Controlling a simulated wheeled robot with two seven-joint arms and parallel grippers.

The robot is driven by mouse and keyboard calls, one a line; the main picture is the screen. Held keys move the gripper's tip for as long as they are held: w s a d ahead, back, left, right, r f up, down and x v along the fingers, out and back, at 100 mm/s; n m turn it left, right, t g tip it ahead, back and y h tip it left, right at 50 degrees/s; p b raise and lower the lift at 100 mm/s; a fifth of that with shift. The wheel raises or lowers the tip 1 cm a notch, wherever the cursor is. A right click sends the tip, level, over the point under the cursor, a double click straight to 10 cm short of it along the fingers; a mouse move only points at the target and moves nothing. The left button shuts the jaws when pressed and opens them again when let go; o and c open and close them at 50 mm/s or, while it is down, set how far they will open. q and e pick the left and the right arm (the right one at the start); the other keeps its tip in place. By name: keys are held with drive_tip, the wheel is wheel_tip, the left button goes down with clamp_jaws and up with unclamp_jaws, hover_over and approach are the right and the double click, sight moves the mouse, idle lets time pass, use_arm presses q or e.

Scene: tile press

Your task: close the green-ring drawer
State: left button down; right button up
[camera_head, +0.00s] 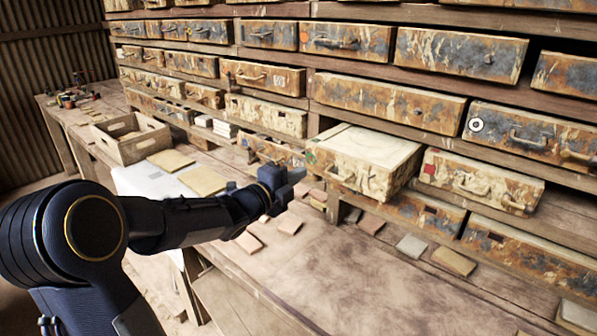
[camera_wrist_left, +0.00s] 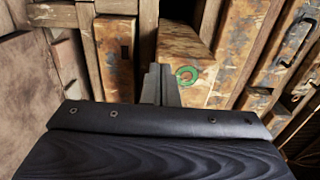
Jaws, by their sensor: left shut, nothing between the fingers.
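The green-ring drawer (camera_head: 375,165) sticks out of the rack, its top showing pale and flat. Its front is rusty and cream with a handle, and a green ring mark shows at the front's left end. In the left wrist view the green-ring drawer (camera_wrist_left: 185,48) is ahead, with the ring just right of my fingers. My left gripper (camera_head: 297,175) is shut and empty, in front of the left end of the drawer front. The fingers also show in the left wrist view (camera_wrist_left: 160,85). I cannot tell whether they touch the drawer. My right gripper is out of view.
A red-marked drawer (camera_head: 482,180) sits right of it, and more rusty drawers fill the rack around. Loose tiles (camera_head: 454,261) lie on the workbench (camera_head: 370,285). A wooden crate (camera_head: 130,138) stands at the left. The bench's front middle is clear.

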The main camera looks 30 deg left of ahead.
sight(313, 167)
use_arm(q)
drive_tip(key=shift+w+d, duration=0.1)
drive_tip(key=shift+w, duration=0.25)
drive_tip(key=w+b, duration=0.2)
drive_tip(key=w, duration=0.1)
drive_tip(key=w+d, duration=0.1)
drive_tip(key=w, duration=0.1)
drive_tip(key=shift+w+f+b, duration=0.1)
drive_tip(key=shift+w+b, duration=0.1)
drive_tip(key=shift+b, duration=0.2)
drive_tip(key=w, duration=0.5)
drive_tip(key=w+d, duration=0.1)
drive_tip(key=w, duration=0.1)
drive_tip(key=shift+w, duration=0.35)
drive_tip(key=shift+w+a+r, duration=0.1)
drive_tip(key=shift+r, duration=0.2)
